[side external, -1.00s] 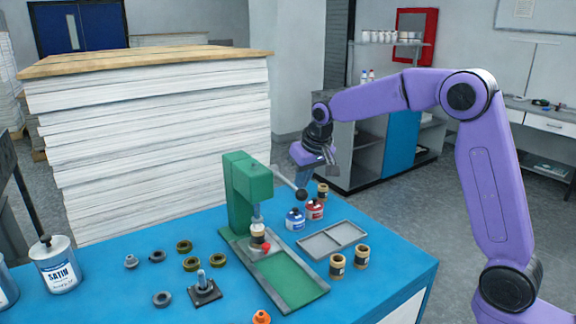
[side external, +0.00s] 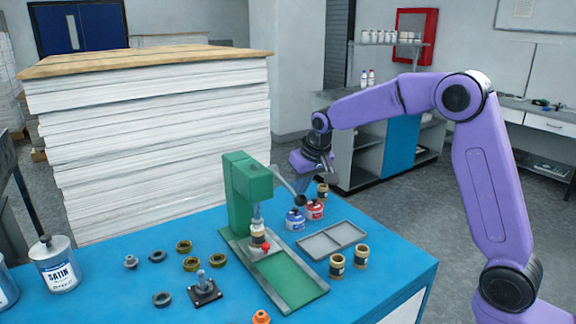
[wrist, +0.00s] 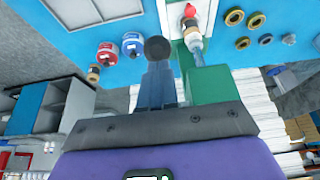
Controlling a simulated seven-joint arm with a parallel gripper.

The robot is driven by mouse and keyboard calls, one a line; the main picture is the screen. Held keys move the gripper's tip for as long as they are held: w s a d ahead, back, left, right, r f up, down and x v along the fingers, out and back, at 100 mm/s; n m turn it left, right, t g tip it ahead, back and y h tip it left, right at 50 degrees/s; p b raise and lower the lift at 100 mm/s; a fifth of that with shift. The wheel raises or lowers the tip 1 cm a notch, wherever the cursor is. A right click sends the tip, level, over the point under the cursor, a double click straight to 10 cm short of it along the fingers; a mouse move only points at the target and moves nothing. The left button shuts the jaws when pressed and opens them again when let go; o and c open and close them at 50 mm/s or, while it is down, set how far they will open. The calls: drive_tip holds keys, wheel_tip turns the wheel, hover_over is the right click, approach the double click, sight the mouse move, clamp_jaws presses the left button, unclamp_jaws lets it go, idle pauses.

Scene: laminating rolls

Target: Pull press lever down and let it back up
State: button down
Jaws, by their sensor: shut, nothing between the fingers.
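The green press (side external: 246,195) stands on the blue table, its green base plate reaching toward the front. Its grey lever (side external: 284,181) slopes down to the right and ends in a black knob (side external: 299,200). The knob also shows in the wrist view (wrist: 157,48), right at the tips of my blue-grey fingers. My gripper (side external: 303,181) is shut and empty, above and against or very close to the knob; I cannot tell whether they touch. A tan roll with a dark band (side external: 258,236) stands under the press spindle, beside a red knob (side external: 264,246).
Blue (side external: 295,219) and red (side external: 315,209) pots stand just below the lever knob, with a banded roll (side external: 322,190) behind. Several rings lie left of the press. A tall paper stack (side external: 150,130) rises behind.

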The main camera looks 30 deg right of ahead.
drive_tip(key=shift+s+f, duration=0.1)
drive_tip(key=shift+f, duration=0.05)
wheel_tip(320, 180, up, 13)
idle(1.7)
idle(0.3)
drive_tip(key=s+a+f+n+g+y, duration=0.1)
drive_tip(key=s+a+f+n, duration=0.2)
drive_tip(key=s, duration=0.6)
drive_tip(key=s+a+f+n+g, duration=0.1)
drive_tip(key=s+a+f+n, duration=0.25)
drive_tip(key=s, duration=0.55)
drive_tip(key=s+d+f+n, duration=0.2)
drive_tip(key=s+d+f, duration=0.1)
drive_tip(key=s, duration=0.5)
drive_tip(key=s+d+f+n+g, duration=0.1)
drive_tip(key=s+d+f+n, duration=0.1)
drive_tip(key=s, duration=0.6)
drive_tip(key=s+d+f+n+g, duration=0.1)
drive_tip(key=s+d+f, duration=0.3)
drive_tip(key=s, duration=0.5)
drive_tip(key=shift+d+f+n+h, duration=0.25)
drive_tip(key=shift+d+n+h, duration=0.05)
drive_tip(key=shift+d+n, duration=0.25)
